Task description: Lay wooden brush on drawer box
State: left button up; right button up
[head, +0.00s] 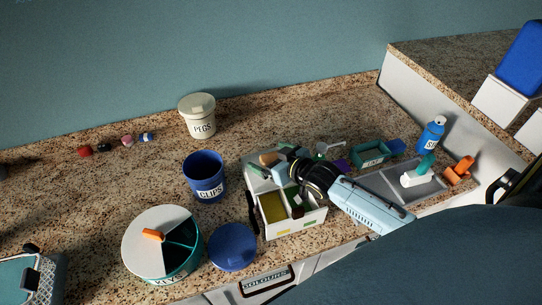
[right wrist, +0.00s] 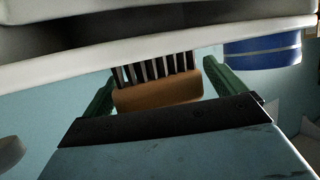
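The wooden brush (right wrist: 158,93) shows in the right wrist view as a tan-brown block with a row of dark bristles. My right gripper (right wrist: 159,80) has its green fingers at the brush's two ends and appears shut on it. The white drawer box (head: 310,221) stands mid-counter in the head view, with an open front of several coloured compartments. The brush also shows in the head view (head: 268,159), over the back of the box. The bristles face the white surface; I cannot tell whether they touch. A light-blue and black part at the lower left may be my left arm; its fingers are unclear.
A blue CLIPS tub (head: 205,177), a white PEGS tub (head: 199,118), a round divided container (head: 150,246) and a blue lid (head: 232,247) stand left of the box. A grey tray (head: 389,188), a teal bin (head: 370,154) and a blue bottle (head: 430,137) are right.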

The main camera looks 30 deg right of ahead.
jog(key=shift+s+r+p, duration=0.35)
jog(key=shift+s+p, duration=0.05)
jog(key=shift+p, duration=0.15)
jog(key=p+v, duration=0.4)
jog(key=v, duration=0.2)
jog(key=shift+w, duration=0.1)
jog(key=shift+b+v, duration=0.3)
jog(key=shift+v, duration=2.35)
jog(key=shift+f, duration=0.1)
